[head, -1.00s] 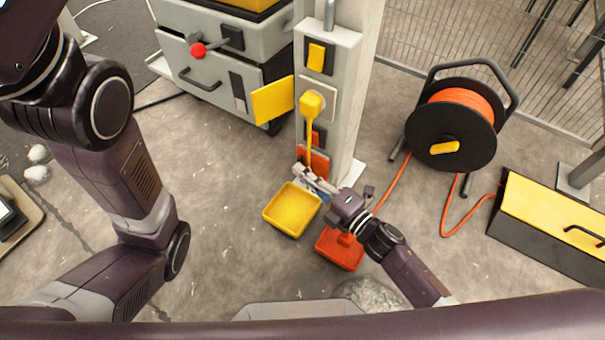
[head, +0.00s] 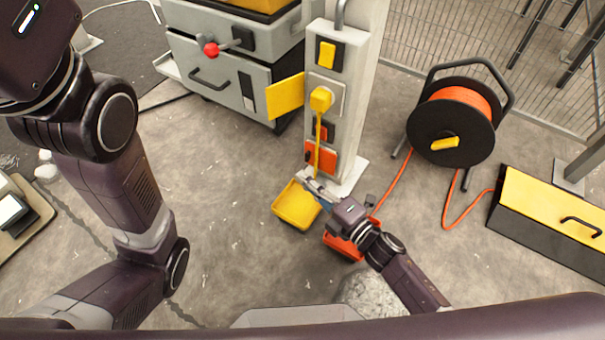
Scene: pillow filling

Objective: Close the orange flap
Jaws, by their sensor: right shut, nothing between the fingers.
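The orange flap (head: 327,160) is low on the front of the grey post (head: 345,110). A yellow cord hangs down across it. I cannot tell for sure how far it stands open. My right gripper (head: 304,177) is shut and empty, just below and in front of the flap's lower left part. I cannot tell if it touches the flap. My left arm comes in at the left, but its gripper is out of the picture.
A yellow flap (head: 285,97) sticks out left of the post. A cable reel (head: 450,125) stands at the right, and a grey cabinet (head: 215,80) behind left.

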